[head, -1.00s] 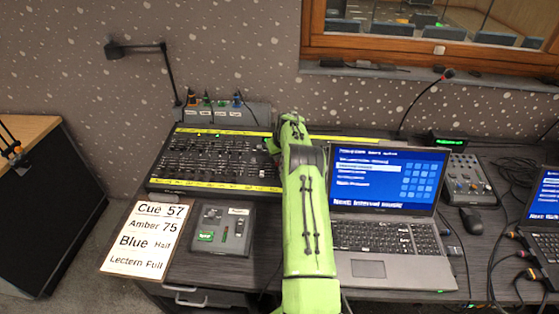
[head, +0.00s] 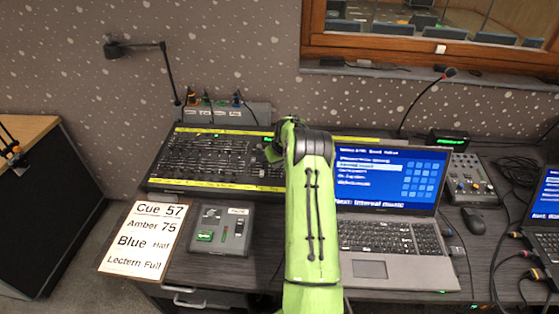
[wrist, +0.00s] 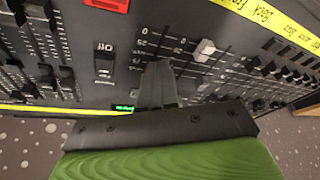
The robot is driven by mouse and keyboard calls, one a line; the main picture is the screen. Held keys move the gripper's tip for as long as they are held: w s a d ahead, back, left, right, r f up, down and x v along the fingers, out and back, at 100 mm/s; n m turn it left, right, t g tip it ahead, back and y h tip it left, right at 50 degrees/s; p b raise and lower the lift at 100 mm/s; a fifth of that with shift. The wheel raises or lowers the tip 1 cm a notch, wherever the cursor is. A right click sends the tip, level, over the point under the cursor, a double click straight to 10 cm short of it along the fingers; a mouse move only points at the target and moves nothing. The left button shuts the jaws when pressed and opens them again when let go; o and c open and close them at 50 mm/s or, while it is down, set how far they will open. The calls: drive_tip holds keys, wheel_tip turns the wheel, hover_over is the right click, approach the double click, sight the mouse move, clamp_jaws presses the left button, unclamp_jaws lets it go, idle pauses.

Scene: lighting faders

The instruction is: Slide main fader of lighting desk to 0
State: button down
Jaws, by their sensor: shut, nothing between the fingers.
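The lighting desk (head: 200,160) is a black board with rows of faders and yellow label strips, at the back left of the table in the head view. In the wrist view its panel (wrist: 120,45) fills the upper picture. A pale fader cap (wrist: 205,48) shows there on a slot right of my gripper; I cannot tell whether it is the main fader. My gripper (wrist: 158,80) is shut and empty, its fingertips over the panel beside scale marks and a "0". In the head view my arm hides the gripper and the desk's right part.
A small control box (head: 222,230) and a cue sheet (head: 143,238) lie in front of the desk. A laptop (head: 385,210) stands close right of my arm. A lamp (head: 115,49) overhangs at back left. In the wrist view, a switch marked "Off" (wrist: 104,62) sits left of my fingers.

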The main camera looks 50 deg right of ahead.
drive_tip(key=shift+s+a+f+b, duration=0.15)
drive_tip(key=shift+s+a+b, duration=0.3)
drive_tip(key=shift+s+a, duration=0.5)
drive_tip(key=shift+w, duration=0.1)
drive_tip(key=shift+r+p, duration=0.75)
drive_tip(key=shift+r, duration=0.55)
drive_tip(key=p+v, duration=0.1)
drive_tip(key=v, duration=1.4)
drive_tip(key=shift+r+p, duration=0.3)
drive_tip(key=shift+r, duration=0.05)
